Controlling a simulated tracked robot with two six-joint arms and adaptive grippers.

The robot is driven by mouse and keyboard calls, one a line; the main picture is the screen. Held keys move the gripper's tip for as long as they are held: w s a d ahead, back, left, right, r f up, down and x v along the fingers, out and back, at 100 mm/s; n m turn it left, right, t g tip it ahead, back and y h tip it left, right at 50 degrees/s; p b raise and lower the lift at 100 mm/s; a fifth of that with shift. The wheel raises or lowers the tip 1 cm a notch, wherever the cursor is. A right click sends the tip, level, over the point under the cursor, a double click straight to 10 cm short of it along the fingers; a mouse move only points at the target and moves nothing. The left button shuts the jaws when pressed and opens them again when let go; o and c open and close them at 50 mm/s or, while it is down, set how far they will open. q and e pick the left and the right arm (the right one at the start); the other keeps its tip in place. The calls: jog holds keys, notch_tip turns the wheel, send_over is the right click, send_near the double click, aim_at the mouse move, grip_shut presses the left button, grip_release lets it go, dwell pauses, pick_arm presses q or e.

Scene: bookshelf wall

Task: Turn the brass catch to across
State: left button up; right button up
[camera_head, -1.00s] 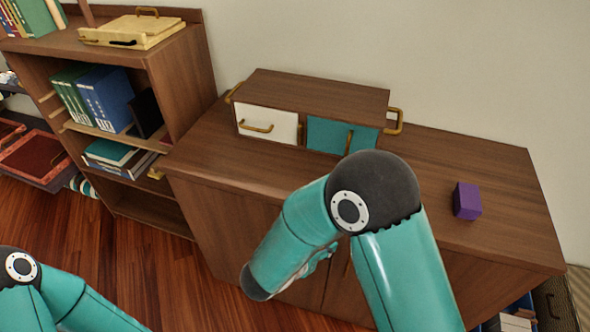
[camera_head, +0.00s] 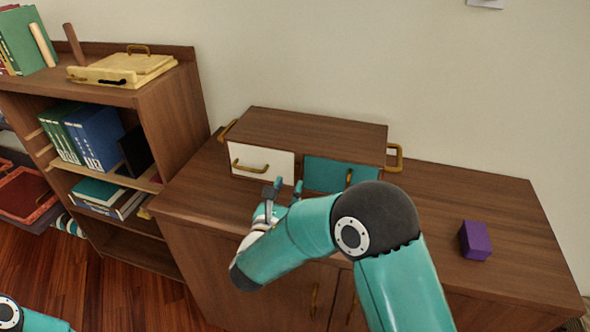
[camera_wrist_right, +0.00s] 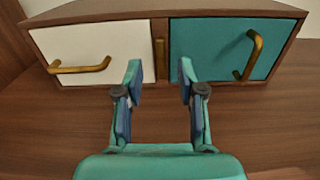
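A small brass catch (camera_wrist_right: 159,51) stands upright on the wooden divider between a white drawer front (camera_wrist_right: 95,52) and a teal front (camera_wrist_right: 218,47) in the right wrist view. My right gripper (camera_wrist_right: 160,70) is open and empty, its two fingers spread to either side below the catch's line. In the head view this gripper (camera_head: 288,186) is in front of the small wooden cabinet (camera_head: 310,130), above the counter. I cannot make out the catch in the head view. My left gripper is out of view; only part of my left arm shows at lower left.
The white front has a brass handle (camera_head: 250,166) lying level; the teal front's brass handle (camera_wrist_right: 251,55) is upright. A purple box (camera_head: 475,240) stands on the counter (camera_head: 430,190) at right. A bookshelf (camera_head: 170,115) with a cream box (camera_head: 122,68) stands at left.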

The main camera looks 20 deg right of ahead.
aim_at(297, 169)
jog(key=x, duration=0.6)
jog(key=shift+w+d+p, duration=0.15)
jog(key=shift+p, duration=0.15)
grip_shut()
